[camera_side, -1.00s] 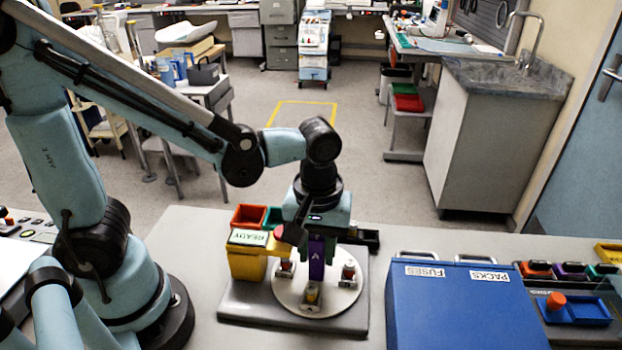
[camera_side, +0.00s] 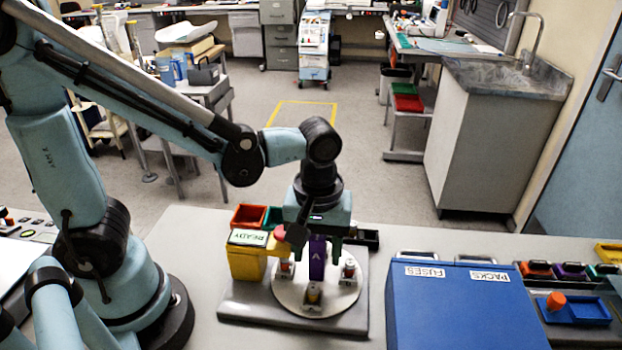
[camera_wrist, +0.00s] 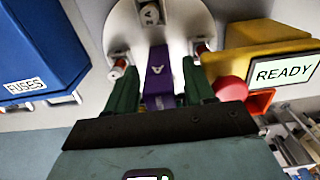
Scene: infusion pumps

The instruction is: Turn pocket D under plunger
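A pale round turntable (camera_side: 289,295) sits on a grey base (camera_side: 245,305). Small capped cylinders stand around its rim: left (camera_side: 285,268), front (camera_side: 312,293) and right (camera_side: 349,268). Their pocket letters are too small to read surely, so I cannot tell which is D. A purple upright block (camera_side: 317,258) marked A stands at the turntable's middle. My gripper (camera_wrist: 160,92) is open around this block, with green fingers on either side and gaps to it. A yellow unit (camera_side: 247,264) with a red round knob (camera_wrist: 230,88) overhangs the turntable's edge. I cannot tell whether this is the plunger.
A READY sign (camera_side: 248,237) tops the yellow unit. Red (camera_side: 248,216) and green bins stand behind it. A blue box (camera_side: 450,310) labelled FUSES and PACKS stands close on the right. Bare table lies left of the base.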

